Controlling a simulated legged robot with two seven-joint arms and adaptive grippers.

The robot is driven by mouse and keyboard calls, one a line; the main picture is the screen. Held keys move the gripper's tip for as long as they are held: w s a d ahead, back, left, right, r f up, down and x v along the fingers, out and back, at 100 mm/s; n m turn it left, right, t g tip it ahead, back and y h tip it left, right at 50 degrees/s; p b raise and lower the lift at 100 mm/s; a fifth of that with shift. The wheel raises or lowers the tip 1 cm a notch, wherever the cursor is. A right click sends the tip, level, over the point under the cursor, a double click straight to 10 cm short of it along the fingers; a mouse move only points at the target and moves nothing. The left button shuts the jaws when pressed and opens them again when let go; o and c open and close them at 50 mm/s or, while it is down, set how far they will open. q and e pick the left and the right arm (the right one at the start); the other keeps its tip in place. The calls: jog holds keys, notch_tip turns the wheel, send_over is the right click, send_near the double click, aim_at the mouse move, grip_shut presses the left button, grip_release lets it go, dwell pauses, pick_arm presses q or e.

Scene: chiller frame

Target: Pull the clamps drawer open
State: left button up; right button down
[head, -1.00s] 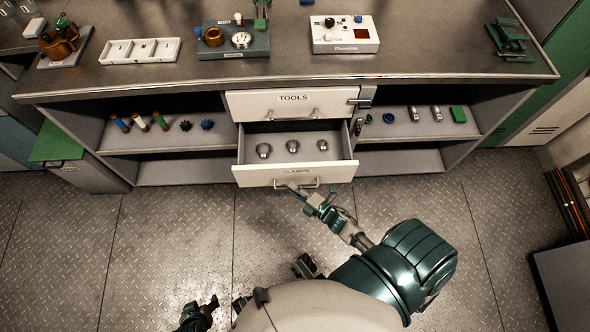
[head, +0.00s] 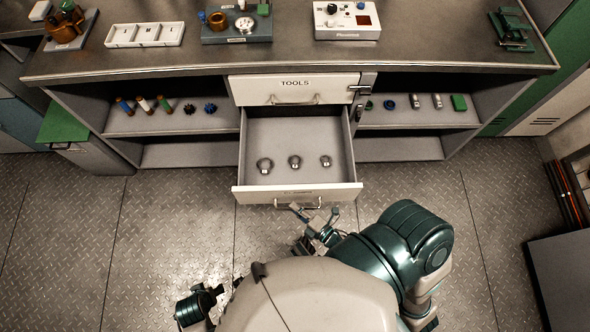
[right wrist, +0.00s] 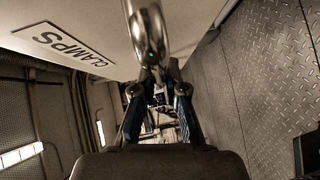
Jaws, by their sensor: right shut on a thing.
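The clamps drawer (head: 248,193) stands well out from the cabinet, below the closed tools drawer (head: 260,91). Three round metal clamps (head: 294,162) lie inside it, in a row towards the front. My right gripper (head: 312,213) is at the drawer's front handle (head: 283,203). In the right wrist view my right gripper (right wrist: 157,88) is shut on the metal handle (right wrist: 148,30), close to the CLAMPS label (right wrist: 72,48) on the drawer front. My left gripper (head: 200,303) is low at the left, away from the drawer; its fingers are too unclear to judge.
The worktop (head: 290,57) above carries a tray, a fixture block and a white meter (head: 347,22). Open shelves with small parts flank the drawers (head: 165,122). The floor (head: 180,225) in front of the drawer is clear apart from my body.

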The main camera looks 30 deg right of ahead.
jog(key=shift+s+d+f, duration=0.25)
jog(key=shift+d+f, duration=0.1)
jog(key=shift+f, duration=0.05)
jog(key=c, duration=1.2)
grip_release()
jog(key=shift+w+d+r, duration=0.1)
jog(key=shift+r, duration=0.05)
jog(key=v, duration=1.2)
